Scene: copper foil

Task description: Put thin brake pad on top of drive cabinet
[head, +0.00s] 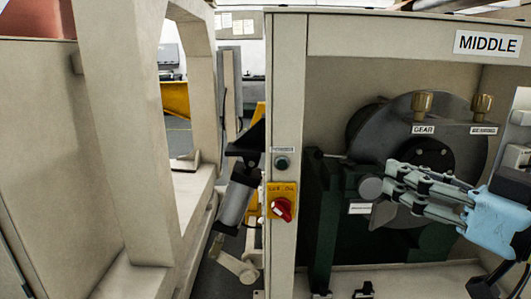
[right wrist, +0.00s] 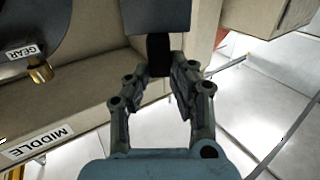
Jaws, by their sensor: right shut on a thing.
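My right gripper (head: 388,190) is inside the open bay of the beige cabinet, in front of the dark round disc (head: 395,125). Its fingers point left. In the right wrist view, its fingertips (right wrist: 160,76) close on a small black piece (right wrist: 159,48), with a wider dark grey plate (right wrist: 155,15) just beyond it. I cannot tell whether this is the thin brake pad. In the head view, the held piece is not clear; a grey round knob (head: 370,188) shows at the fingertips. I cannot identify the drive cabinet. My left gripper is out of view.
The beige cabinet (head: 286,90) bears a MIDDLE label (head: 487,43) and a red rotary switch (head: 282,208) on its post. Brass knobs (head: 422,104) stand on the disc's GEAR and BEARING plate. A dark green casting (head: 335,215) lies left of the gripper. A beige frame (head: 125,130) stands at left.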

